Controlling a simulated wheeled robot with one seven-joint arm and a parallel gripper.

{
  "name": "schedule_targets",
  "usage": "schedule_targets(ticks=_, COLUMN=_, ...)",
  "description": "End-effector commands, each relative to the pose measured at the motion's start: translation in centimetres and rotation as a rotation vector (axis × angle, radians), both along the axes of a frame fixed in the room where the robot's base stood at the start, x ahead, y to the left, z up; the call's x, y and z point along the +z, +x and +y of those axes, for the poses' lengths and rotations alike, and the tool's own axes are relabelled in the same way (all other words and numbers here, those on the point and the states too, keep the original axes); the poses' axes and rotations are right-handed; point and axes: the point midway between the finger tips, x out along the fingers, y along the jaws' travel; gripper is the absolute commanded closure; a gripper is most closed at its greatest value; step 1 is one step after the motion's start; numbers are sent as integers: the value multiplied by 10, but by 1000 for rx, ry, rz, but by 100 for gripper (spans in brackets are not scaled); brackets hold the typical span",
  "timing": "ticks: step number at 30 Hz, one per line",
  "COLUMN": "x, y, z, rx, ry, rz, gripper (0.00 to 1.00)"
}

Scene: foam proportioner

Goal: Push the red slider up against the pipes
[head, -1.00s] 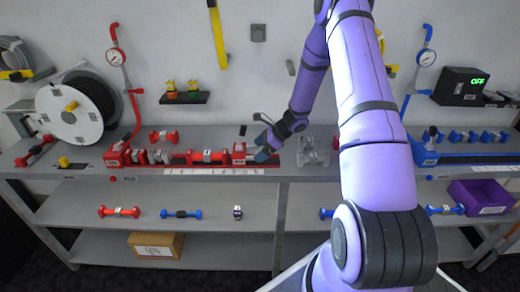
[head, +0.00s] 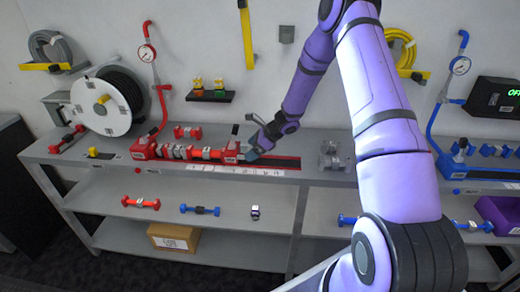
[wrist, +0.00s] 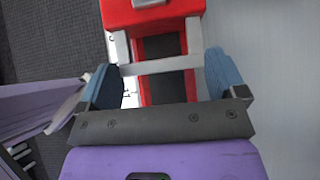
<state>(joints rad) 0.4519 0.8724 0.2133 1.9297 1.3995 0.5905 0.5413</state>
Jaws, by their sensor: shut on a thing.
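The red slider (head: 232,151) sits on the red-edged rail of the shelf top, at the right end of the row of red and grey pipes (head: 207,153). It appears to touch the row's right end, though the view is small. My gripper (head: 256,148) is at the slider's right side. In the wrist view, my gripper's blue fingers (wrist: 163,72) are shut on the grey handle (wrist: 160,66) of the slider, with its red body (wrist: 152,14) ahead. The pipes are hidden in the wrist view.
A red end block (head: 144,149) stands at the rail's left end, below a gauge (head: 147,53). Rail right of my gripper is bare, then a clear fitting (head: 332,156) stands on the shelf top. Loose red pipe (head: 187,131) lies behind the row.

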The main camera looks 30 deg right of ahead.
Motion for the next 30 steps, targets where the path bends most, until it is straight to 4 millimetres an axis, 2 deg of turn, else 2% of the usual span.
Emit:
schedule_targets(ticks=1, x=3, y=6, z=9, rx=3, ry=11, rz=-7, gripper=52)
schedule_targets(ticks=6, x=4, y=7, z=11, rx=4, ry=13, rz=-9, gripper=52)
schedule_targets(ticks=7, x=4, y=7, z=11, rx=4, ry=14, rz=-10, gripper=5)
schedule_targets(ticks=8, x=4, y=7, z=11, rx=4, ry=14, rz=-10, gripper=0)
schedule_targets(ticks=17, x=6, y=3, z=5, rx=4, ry=10, rz=-7, gripper=0)
schedule_targets(ticks=20, x=14, y=-1, z=-2, rx=4, ry=9, rz=-8, gripper=0)
schedule_targets(ticks=30, x=59, y=-25, z=-36, rx=6, ry=9, rz=-10, gripper=0)
